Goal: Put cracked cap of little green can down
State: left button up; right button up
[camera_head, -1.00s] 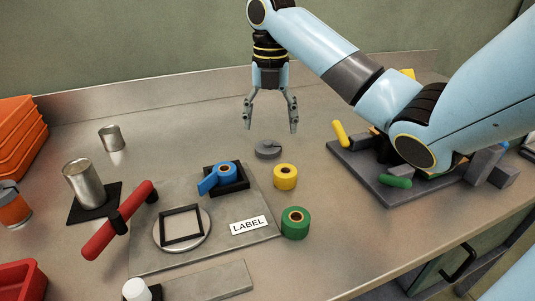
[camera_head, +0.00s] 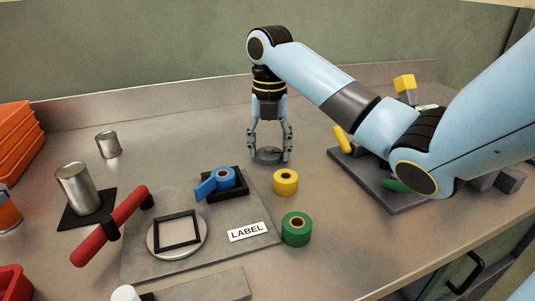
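No crack can be made out at this size. My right gripper (camera_head: 269,155) points straight down over it, with one finger at each side. The fingertips appear to touch the cap's rim and are shut on it. The cap seems to rest on the counter still. No little green can is clearly seen; a green roll (camera_head: 296,229) stands at the front. My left gripper is not in view.
A metal can (camera_head: 76,187), a smaller can (camera_head: 108,144) and a red-handled tool (camera_head: 110,226) are left. A grey tray (camera_head: 400,198) lies right. Counter behind the cap is clear.

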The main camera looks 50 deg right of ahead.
aim_at(269, 148)
jog(key=shift+r, duration=0.1)
jog(key=shift+c, duration=0.3)
jog(key=shift+r, duration=0.2)
notch_tip(269, 148, up, 4)
jog(key=shift+f+p, duration=0.1)
jog(key=shift+p, duration=0.65)
jog(key=s+d+r+p, duration=0.25)
jog(key=s+r, duration=0.35)
jog(key=s, duration=0.5)
jog(key=f+b, duration=0.4)
jog(key=d+f+b, duration=0.1)
jog(key=f+b, duration=0.1)
jog(key=shift+s, duration=0.1)
jog(key=shift+a+r, duration=0.1)
jog(key=shift+r, duration=0.2)
